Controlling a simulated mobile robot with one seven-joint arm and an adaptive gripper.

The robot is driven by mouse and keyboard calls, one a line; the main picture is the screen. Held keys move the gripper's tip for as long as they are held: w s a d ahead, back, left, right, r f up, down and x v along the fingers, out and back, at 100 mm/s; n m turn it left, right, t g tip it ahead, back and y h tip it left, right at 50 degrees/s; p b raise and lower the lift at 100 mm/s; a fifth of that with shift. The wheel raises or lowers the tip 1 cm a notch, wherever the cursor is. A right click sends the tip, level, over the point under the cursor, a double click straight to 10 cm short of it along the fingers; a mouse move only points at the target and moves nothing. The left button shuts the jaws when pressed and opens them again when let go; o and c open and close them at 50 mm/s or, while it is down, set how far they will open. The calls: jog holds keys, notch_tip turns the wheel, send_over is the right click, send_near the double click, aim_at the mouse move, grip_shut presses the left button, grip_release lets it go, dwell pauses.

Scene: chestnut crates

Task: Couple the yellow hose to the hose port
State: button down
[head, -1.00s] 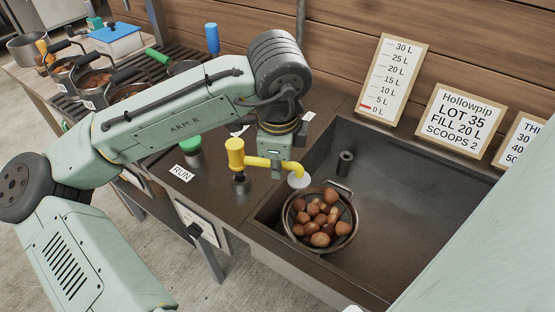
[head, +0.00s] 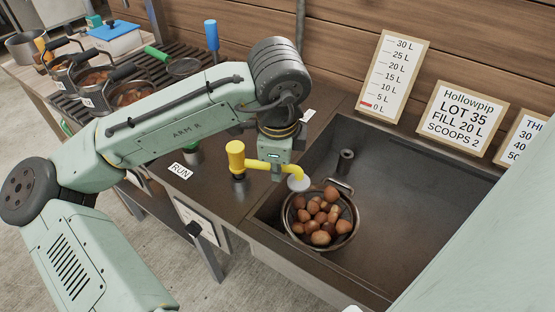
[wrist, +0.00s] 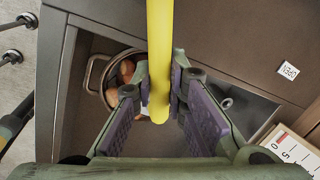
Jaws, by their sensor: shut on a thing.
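The yellow hose (head: 262,163) has a thick yellow head (head: 235,155) at its left end and a white nozzle (head: 298,183) at its right end. My gripper (wrist: 160,85) is shut on its yellow bar, which shows between the purple finger pads in the wrist view. The head sits right over a short dark stub (head: 240,177) on the counter, which looks like the hose port. Only a little of the stub shows below it; I cannot tell whether the head is fully seated.
A round basket (head: 351,222) of chestnuts stands in the sink (head: 410,215), at its left side. A dark upright pipe (head: 345,160) stands behind it. A RUN label (head: 180,170) lies on the counter. Pots stand on a rack at the left. The sink's right part is clear.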

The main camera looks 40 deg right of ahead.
jog(key=shift+b+x, duration=0.55)
jog(key=shift+x, duration=0.5)
jog(key=c, duration=1.5)
grip_release()
jog(key=shift+s+a, duration=0.15)
jog(key=shift+s, duration=0.1)
jog(key=v, duration=1.2)
